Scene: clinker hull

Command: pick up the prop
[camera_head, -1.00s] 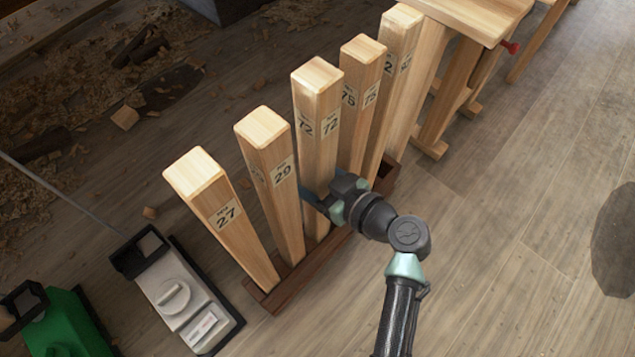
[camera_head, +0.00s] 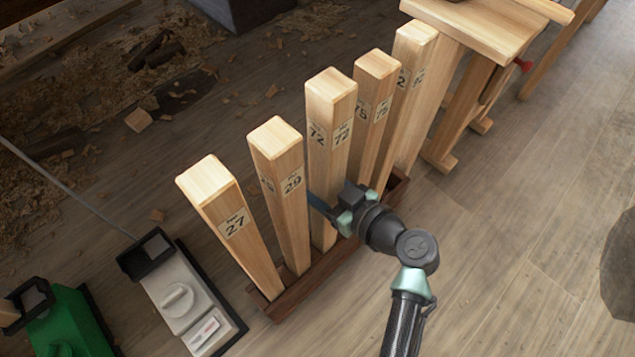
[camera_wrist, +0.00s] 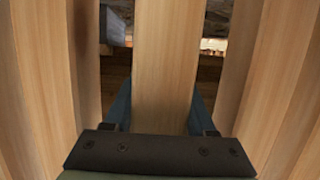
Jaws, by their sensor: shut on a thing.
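The prop marked 72 (camera_head: 329,125) is a tall square wooden post. It stands nearly upright in a dark wooden rack (camera_head: 300,299). My gripper (camera_head: 332,207) comes from the right and is shut on this prop at its lower half. In the wrist view the pale prop (camera_wrist: 164,60) fills the space between the two blue fingers of my gripper (camera_wrist: 160,108). The prop's foot is down in the rack, partly hidden.
Prop 29 (camera_head: 284,200) and prop 27 (camera_head: 236,222) stand to the left, prop 75 (camera_head: 374,95) and another prop (camera_head: 406,100) to the right, all close. A wooden bench (camera_head: 480,30) is behind right. A grey-white box (camera_head: 183,300) lies left.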

